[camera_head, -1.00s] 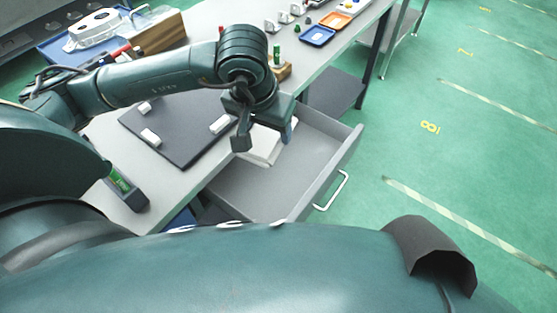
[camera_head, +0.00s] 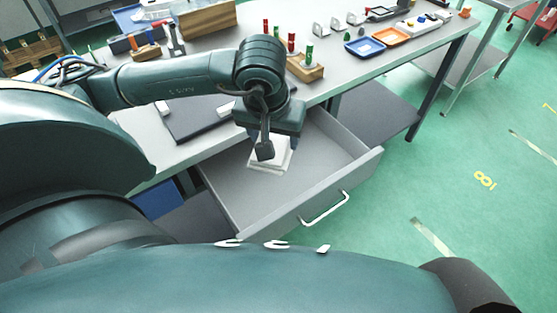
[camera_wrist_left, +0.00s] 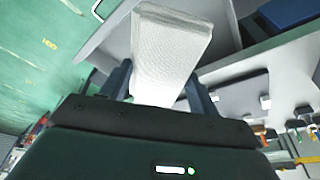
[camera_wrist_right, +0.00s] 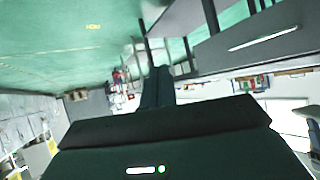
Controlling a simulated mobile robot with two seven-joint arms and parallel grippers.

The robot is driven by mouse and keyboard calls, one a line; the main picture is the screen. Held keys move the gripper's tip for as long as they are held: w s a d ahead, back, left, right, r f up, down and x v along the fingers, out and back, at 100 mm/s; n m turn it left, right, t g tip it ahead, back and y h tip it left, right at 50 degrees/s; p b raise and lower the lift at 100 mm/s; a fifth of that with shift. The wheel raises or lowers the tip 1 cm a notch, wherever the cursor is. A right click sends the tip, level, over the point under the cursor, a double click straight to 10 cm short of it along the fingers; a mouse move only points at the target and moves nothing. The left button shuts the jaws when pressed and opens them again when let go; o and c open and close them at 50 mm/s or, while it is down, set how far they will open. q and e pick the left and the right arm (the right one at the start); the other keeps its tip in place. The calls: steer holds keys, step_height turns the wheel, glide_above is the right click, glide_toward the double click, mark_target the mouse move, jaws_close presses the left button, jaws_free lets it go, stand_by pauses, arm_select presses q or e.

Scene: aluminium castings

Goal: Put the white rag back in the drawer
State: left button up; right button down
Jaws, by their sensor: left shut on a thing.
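The white rag (camera_head: 283,158) is a folded, textured cloth. It hangs below my left gripper (camera_head: 272,143), over the inside of the open grey drawer (camera_head: 314,207). In the left wrist view the rag (camera_wrist_left: 172,45) is between the two fingers of my left gripper (camera_wrist_left: 160,90), which is shut on it. I cannot tell whether the rag touches the drawer floor. The drawer is pulled out from under the worktable, and the part of it that shows is otherwise empty. My right gripper (camera_wrist_right: 157,88) shows only in its own wrist view, with its fingers together and nothing between them.
The grey worktable (camera_head: 345,73) stands behind the drawer. It bears a dark mat (camera_head: 190,124), a wooden block with coloured pegs (camera_head: 305,68), a blue tray (camera_head: 365,46) and an orange tray (camera_head: 392,37). Green floor (camera_head: 450,200) is open to the right of the drawer.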

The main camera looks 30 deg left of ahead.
arm_select(q)
steer(key=a+f+n+b, duration=0.2)
steer(key=f+b, duration=0.2)
steer(key=f, duration=0.3)
steer(key=s+a+f+n+b, duration=0.1)
steer(key=a+f+b, duration=0.1)
steer(key=f+b, duration=0.2)
steer(key=s+a+f+n+y+b, duration=0.1)
steer(key=f+b, duration=0.4)
steer(key=f, duration=0.5)
steer(key=shift+s+a+f+n+g, duration=0.15)
steer(key=shift+a+n+g, duration=0.05)
steer(key=shift+a+n, duration=0.2)
steer(key=shift+s+a+f+n+g, duration=0.1)
steer(key=shift+a+f+n+g, duration=0.1)
steer(key=shift+a+n, duration=0.2)
steer(key=shift+w+f, duration=0.1)
steer(key=shift+f, duration=0.25)
steer(key=w, duration=1.8)
step_height(320, 180, down, 3)
steer(key=shift+s+r, duration=0.1)
steer(key=shift+f, duration=0.4)
arm_select(e)
steer(key=f+t, duration=0.1)
steer(key=s+f+t+y, duration=0.1)
steer(key=shift+s+f+t, duration=0.1)
steer(key=shift+f+t, duration=0.2)
steer(key=shift+f, duration=0.1)
